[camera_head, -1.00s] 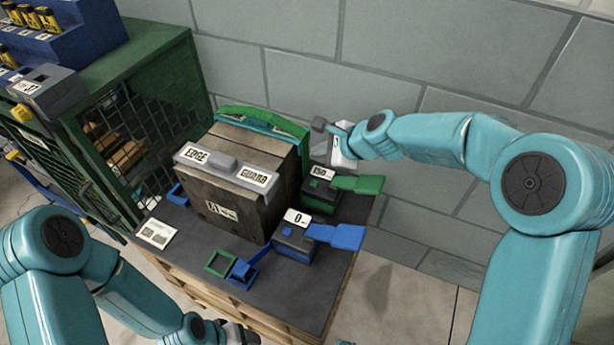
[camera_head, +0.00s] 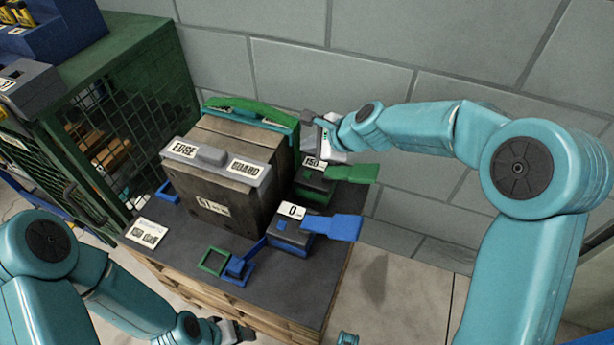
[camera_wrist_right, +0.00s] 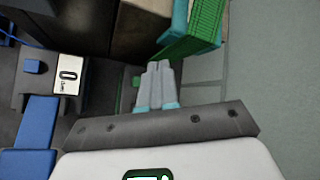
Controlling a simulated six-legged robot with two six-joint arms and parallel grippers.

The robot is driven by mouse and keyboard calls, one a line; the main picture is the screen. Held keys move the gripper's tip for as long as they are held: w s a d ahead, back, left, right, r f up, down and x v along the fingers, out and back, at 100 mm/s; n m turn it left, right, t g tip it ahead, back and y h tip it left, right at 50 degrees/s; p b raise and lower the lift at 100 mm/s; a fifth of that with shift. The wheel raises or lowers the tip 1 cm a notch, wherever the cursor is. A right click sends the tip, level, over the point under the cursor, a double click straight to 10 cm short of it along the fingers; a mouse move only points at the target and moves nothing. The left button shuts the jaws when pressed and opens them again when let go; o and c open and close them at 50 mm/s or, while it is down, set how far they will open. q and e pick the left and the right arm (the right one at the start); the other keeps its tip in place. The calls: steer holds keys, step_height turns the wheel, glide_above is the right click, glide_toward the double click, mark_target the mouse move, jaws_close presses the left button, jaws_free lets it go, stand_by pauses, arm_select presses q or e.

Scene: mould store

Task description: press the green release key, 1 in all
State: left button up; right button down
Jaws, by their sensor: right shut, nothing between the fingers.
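The green release unit (camera_head: 314,187) stands at the back right of the dark bench top. It has a label reading 150 and a green lever (camera_head: 352,173) sticking out right. In the right wrist view its small green key (camera_wrist_right: 136,82) shows just left of my fingertips; contact cannot be told. My right gripper (camera_head: 324,142) is shut and empty, above and behind the green unit. It also shows in the right wrist view (camera_wrist_right: 160,68), pointing at the unit and hiding part of it. My left gripper (camera_head: 236,330) is low at the bottom edge, its jaws unclear.
A blue unit (camera_head: 291,235) labelled 0 with a blue lever (camera_head: 333,228) stands in front of the green one. A block (camera_head: 225,200) with an EDGE GUARD bar stands left of both. A green mesh cage (camera_head: 130,125) is at left, a block wall behind.

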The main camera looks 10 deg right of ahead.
steer(key=b, duration=0.5)
glide_above(310, 176)
step_height(310, 176, down, 6)
steer(key=shift+r, duration=0.15)
steer(key=shift+f+b, duration=0.35)
steer(key=shift+f, duration=0.2)
steer(key=shift+f, duration=0.15)
stand_by(0.9)
steer(key=shift+f+b, duration=0.3)
steer(key=shift+f+b, duration=0.4)
steer(key=shift+f, duration=0.1)
stand_by(0.5)
stand_by(0.4)
steer(key=shift+r+p, duration=0.95)
